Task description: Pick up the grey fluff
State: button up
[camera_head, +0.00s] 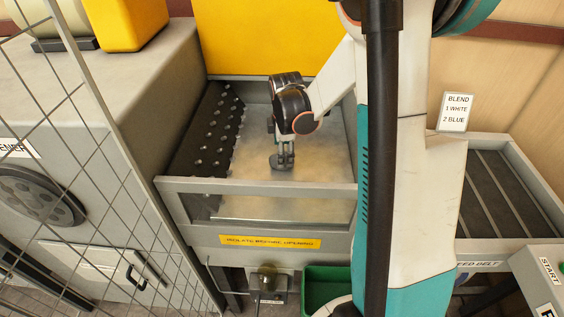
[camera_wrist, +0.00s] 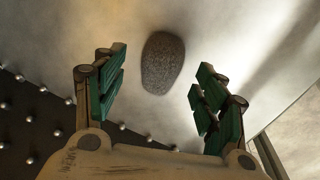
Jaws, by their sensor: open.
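The grey fluff (camera_wrist: 163,63) shows in the wrist view as a speckled dark grey oval lump on a pale metal surface. It lies between and beyond the fingertips of my gripper (camera_wrist: 158,95), apart from both. My gripper is open and empty, its green-padded fingers spread to either side of the fluff. In the head view my gripper (camera_head: 282,162) points down into the metal bin (camera_head: 315,192).
A black studded panel (camera_head: 208,130) slopes along the bin's left side. The bin has a raised front wall with a yellow label (camera_head: 270,242). A wire fence (camera_head: 95,150) stands at left, and a feed belt (camera_head: 505,190) at right. A green tub (camera_head: 325,286) sits below.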

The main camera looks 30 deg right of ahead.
jog(key=f, duration=0.4)
jog(key=shift+w+d+f+b, duration=0.1)
jog(key=shift+w+d+b, duration=0.1)
jog(key=shift+b, duration=0.15)
jog(key=shift+c, duration=0.5)
jog(key=c, duration=0.9)
jog(key=shift+c, duration=0.3)
